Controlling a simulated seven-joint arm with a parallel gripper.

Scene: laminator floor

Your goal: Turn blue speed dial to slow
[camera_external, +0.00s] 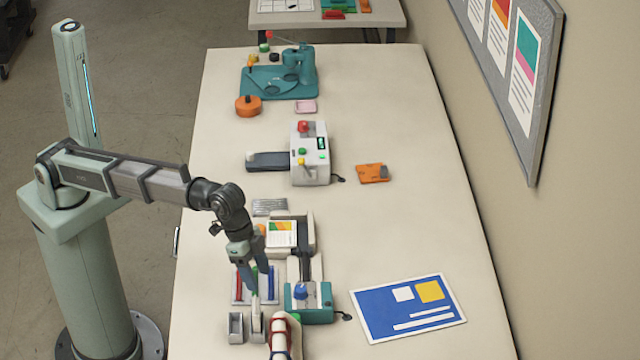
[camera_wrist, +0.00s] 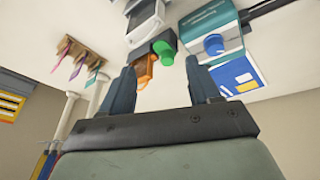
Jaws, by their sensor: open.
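The blue speed dial (camera_external: 300,291) sits on top of a teal-and-white machine (camera_external: 318,310) near the front of the table. In the wrist view the dial (camera_wrist: 213,44) is on the teal housing (camera_wrist: 216,22), up and right of my right finger. My gripper (camera_external: 258,282) points down, left of the dial in the external view, apart from it. In the wrist view my gripper (camera_wrist: 163,78) is open, with nothing held. A green knob (camera_wrist: 166,60) and an orange piece (camera_wrist: 146,68) show beyond the gap between the fingers. The dial's markings are too small to read.
A holder with red and blue sticks (camera_external: 240,285) is by my gripper. A blue sheet (camera_external: 385,318) lies right. A white machine (camera_external: 312,170) is farther back. The table's right side is mostly clear.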

